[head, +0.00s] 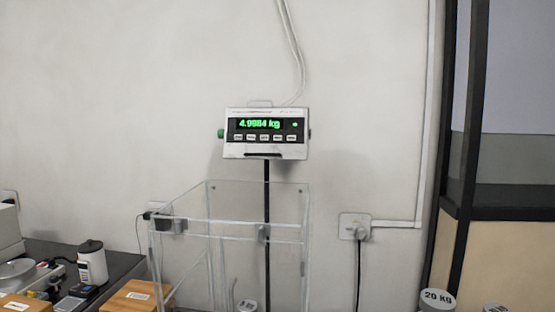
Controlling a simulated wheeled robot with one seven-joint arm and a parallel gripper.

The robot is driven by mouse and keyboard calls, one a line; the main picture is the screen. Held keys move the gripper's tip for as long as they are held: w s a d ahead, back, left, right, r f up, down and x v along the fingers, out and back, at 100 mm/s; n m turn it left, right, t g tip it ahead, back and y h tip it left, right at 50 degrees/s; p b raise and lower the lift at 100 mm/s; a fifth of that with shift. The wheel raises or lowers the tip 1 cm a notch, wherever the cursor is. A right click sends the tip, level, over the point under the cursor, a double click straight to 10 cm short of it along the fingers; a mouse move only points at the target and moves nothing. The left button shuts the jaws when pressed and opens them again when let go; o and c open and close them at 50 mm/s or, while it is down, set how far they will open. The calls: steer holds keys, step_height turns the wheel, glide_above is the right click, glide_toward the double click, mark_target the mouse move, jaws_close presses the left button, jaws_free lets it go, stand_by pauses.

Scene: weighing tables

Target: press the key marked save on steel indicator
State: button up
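The steel indicator (265,151) is a light metal box on a thin black post in front of the wall, near the middle of the head view. Its green display (260,124) reads 4.9984 kg. A row of several small pale keys (264,137) runs below the display. The key labels are too small to read, so I cannot tell which one is marked save. A green knob sits on the box's left side. My gripper is not in view.
A clear-walled box (182,227) stands below and in front of the indicator. A dark bench (118,262) with small instruments and wooden boxes is at lower left. A wall socket (354,226) and a 20 KG weight (438,300) are at right. Dark uprights stand at far right.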

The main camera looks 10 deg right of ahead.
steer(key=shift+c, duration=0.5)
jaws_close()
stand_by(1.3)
